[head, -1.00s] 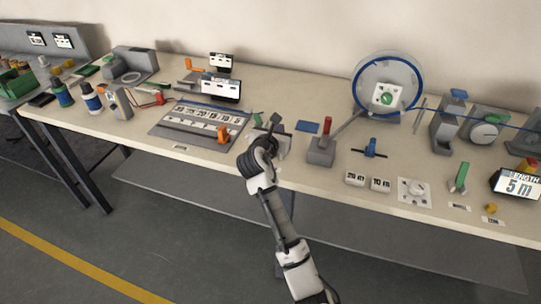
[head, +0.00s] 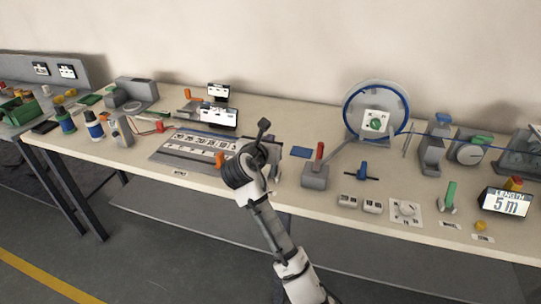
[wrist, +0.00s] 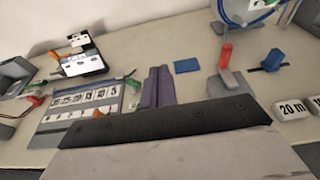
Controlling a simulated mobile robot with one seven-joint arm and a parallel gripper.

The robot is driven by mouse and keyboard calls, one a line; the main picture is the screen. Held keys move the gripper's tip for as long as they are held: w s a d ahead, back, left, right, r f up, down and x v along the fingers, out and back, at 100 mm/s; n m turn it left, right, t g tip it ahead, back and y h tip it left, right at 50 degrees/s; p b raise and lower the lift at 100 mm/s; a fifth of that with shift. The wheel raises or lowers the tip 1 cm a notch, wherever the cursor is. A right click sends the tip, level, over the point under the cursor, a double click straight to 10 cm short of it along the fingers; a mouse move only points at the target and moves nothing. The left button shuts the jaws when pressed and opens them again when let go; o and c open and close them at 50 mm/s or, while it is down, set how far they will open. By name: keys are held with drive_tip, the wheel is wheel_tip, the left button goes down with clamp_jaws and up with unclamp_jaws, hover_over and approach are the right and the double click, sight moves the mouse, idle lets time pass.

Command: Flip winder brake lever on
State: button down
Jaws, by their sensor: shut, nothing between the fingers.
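A red-handled lever (head: 319,155) stands nearly upright on a grey block (head: 316,178), in front of the winder reel (head: 347,112) with its blue rim. I take it for the brake lever. It also shows in the wrist view (wrist: 225,58), right of the fingers. My gripper (head: 263,124) is shut and empty, raised over the table's front part, left of the lever and apart from it. Its two purple-grey fingers show side by side in the wrist view (wrist: 158,86).
A grey arm slopes from the lever block towards the reel. A blue-handled valve (head: 362,171), white length blocks (head: 347,201), a dial plate (head: 405,211) and a green lever (head: 449,195) stand to the right. A number board (head: 170,150) lies left. A blue pad (head: 301,152) lies near the lever.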

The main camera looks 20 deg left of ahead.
drive_tip(key=shift+s+r, duration=0.2)
drive_tip(key=shift+r, duration=0.5)
drive_tip(key=shift+s+r, duration=0.2)
drive_tip(key=shift+r, duration=0.5)
